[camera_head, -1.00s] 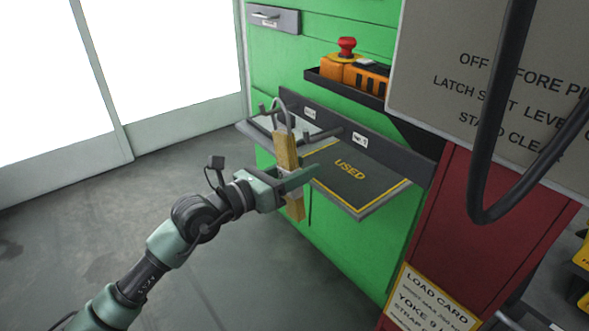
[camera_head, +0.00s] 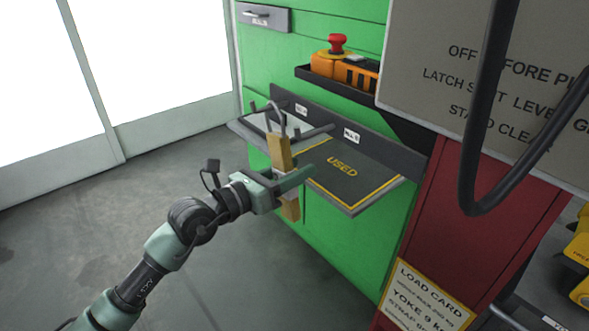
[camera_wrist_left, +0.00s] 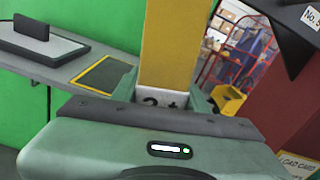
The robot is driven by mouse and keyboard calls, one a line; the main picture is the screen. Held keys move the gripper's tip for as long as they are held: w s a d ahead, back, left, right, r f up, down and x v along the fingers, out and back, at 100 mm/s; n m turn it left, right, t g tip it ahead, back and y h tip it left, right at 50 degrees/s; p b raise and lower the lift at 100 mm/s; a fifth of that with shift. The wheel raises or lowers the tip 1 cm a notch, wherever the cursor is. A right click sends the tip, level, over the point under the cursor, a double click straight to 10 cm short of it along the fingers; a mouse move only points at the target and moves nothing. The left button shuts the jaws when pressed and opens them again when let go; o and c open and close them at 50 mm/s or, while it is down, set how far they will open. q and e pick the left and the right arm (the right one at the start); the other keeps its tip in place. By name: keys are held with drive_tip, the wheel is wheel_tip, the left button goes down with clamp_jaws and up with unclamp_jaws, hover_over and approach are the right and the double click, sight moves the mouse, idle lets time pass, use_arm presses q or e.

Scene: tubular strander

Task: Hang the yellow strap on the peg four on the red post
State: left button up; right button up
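The yellow strap (camera_head: 280,153) hangs upright in my left gripper (camera_head: 287,182), with a grey loop at its top. My left gripper is shut on it below the loop; the wrist view shows the yellow strap (camera_wrist_left: 170,50) and a white "2 t" label between the fingers. The loop shows beside the pegs of a dark rail (camera_head: 376,150) on the green cabinet; I cannot tell whether it touches a peg. The red post (camera_head: 478,235) stands to the right, with a load card on its lower front. Peg four cannot be made out. My right gripper is out of view.
A shelf marked USED (camera_head: 345,172) juts out below the rail. An orange box with a red button (camera_head: 337,45) sits on a ledge above. A grey sign (camera_head: 430,95) and a thick dark curved bar (camera_head: 476,185) crowd the upper right. The floor at left is clear.

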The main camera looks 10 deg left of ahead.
use_arm(q)
drive_tip(key=o, duration=0.4)
drive_tip(key=shift+o, duration=0.2)
drive_tip(key=shift+f, duration=0.1)
